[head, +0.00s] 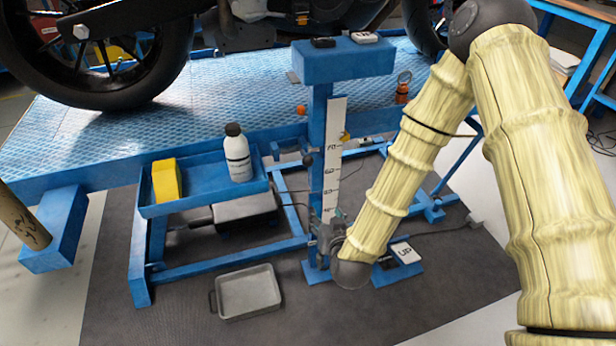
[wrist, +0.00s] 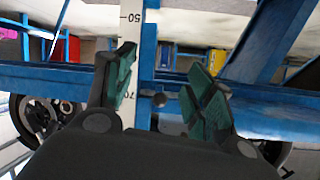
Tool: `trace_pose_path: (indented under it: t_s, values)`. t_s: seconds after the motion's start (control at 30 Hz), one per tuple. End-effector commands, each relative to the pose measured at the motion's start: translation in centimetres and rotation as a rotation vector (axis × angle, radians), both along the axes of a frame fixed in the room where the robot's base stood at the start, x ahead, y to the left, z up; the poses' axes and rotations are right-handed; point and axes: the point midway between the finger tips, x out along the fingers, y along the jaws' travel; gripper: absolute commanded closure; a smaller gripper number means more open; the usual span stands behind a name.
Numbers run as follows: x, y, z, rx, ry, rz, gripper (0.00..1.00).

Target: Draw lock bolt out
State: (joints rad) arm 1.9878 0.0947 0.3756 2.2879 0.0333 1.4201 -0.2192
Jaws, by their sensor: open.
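The lock bolt appears to be the small dark round knob (head: 308,160) at the left side of the blue post (head: 318,115), near the white scale strip (head: 334,165). In the wrist view, which sees the scale upside down, the dark knob (wrist: 158,100) shows between the fingertips, beside the 70 mark and clear of both green pads. My gripper (wrist: 165,88) is open and empty. In the head view my gripper (head: 328,228) is low at the post, below the knob and partly hidden by my arm.
A blue tray (head: 205,203) holds a white bottle (head: 237,155) and a yellow block (head: 167,180). A grey pan (head: 248,292) lies on the floor mat. The motorcycle wheel (head: 100,55) stands on the blue platform (head: 60,135). An UP pedal (head: 402,254) is near the post's foot.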

Motion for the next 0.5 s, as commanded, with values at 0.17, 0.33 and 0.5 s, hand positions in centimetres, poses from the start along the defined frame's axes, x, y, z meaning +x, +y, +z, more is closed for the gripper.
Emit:
trace_pose_path:
  t_s: [0.17, 0.33, 0.5]
  values:
    - [3.6, 2.0, 1.6, 0.034, -0.188, -0.034, 0.46]
    - [5.5, 3.0, 4.1, 0.058, -0.319, -0.066, 0.46]
    - [6.3, 3.5, 5.7, 0.07, -0.384, -0.084, 0.46]
